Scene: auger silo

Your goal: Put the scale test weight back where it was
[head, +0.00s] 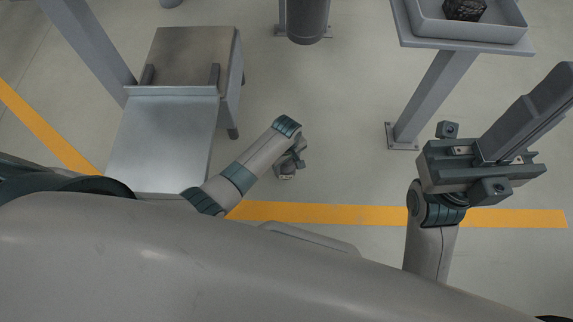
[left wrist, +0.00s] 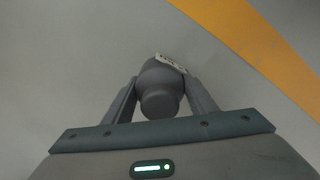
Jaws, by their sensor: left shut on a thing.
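The scale test weight (left wrist: 161,80) is a dark grey rounded body with a knob and a white label, seen in the left wrist view. My left gripper (left wrist: 161,98) is shut on it, one finger on each side. In the head view my left gripper (head: 288,167) hangs over the bare floor, right of the metal stand, and mostly hides the weight. My right gripper (head: 528,112) is at the far right, pointing up and right; I cannot tell whether its fingers are apart.
A metal stand (head: 188,48) with a lighter flat plate (head: 160,145) in front is at the left. A grey tray (head: 470,32) on a pedestal (head: 432,95) holds a dark lump (head: 465,9). A dark cylinder (head: 307,18) stands at the top. The floor between is clear.

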